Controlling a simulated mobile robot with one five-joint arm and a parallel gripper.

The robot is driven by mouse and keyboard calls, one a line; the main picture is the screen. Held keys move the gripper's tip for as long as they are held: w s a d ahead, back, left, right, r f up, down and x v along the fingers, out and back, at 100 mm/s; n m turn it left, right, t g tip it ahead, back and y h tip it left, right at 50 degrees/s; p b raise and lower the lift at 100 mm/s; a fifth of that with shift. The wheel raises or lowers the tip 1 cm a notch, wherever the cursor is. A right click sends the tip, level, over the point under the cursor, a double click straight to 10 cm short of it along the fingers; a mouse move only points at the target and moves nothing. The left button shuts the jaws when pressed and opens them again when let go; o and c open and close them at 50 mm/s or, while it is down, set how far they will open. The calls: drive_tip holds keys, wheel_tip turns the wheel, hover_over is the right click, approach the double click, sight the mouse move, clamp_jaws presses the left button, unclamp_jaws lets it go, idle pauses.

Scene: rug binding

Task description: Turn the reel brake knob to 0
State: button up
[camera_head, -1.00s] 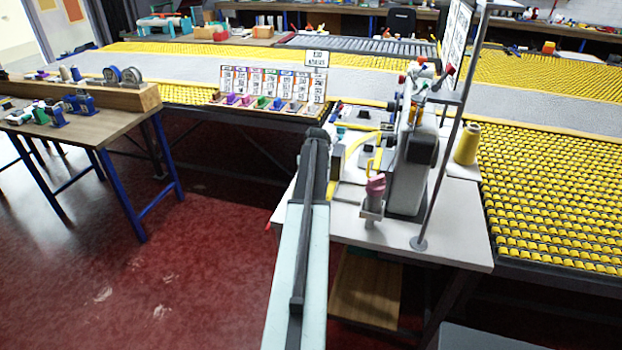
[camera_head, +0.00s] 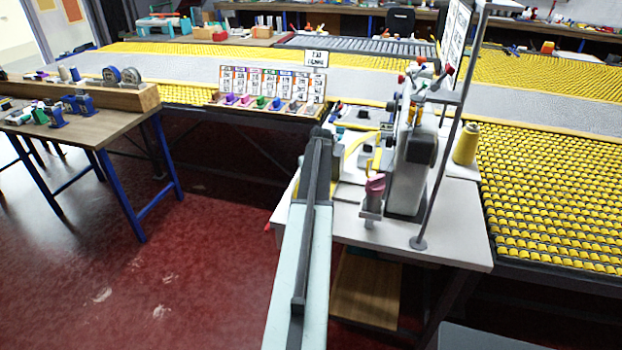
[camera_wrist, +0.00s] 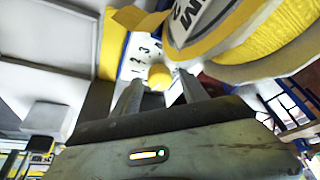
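The brake knob (camera_wrist: 159,76) is a small round yellow knob in the wrist view, on a white plate (camera_wrist: 140,48) with printed numbers; 1, 2 and 3 can be made out. My gripper (camera_wrist: 160,88) has one dark finger on each side of the knob, with the knob at the fingertips. The fingers stand apart with narrow gaps showing beside the knob; firm contact is not visible. A large yellow reel (camera_wrist: 280,42) with a white lettered face is close at the upper right. In the head view my arm hides the gripper and knob.
The grey binding machine (camera_head: 412,165) stands on a white-topped table (camera_head: 455,225), with a pink-topped post (camera_head: 374,190) in front. A yellow thread cone (camera_head: 466,144) is to its right. A wooden workbench (camera_head: 100,128) stands at the left, with open red floor between.

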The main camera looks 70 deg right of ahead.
drive_tip(key=shift+r, duration=0.15)
drive_tip(key=p+v, duration=0.7)
drive_tip(key=shift+r, duration=0.25)
drive_tip(key=shift+s+a, duration=0.1)
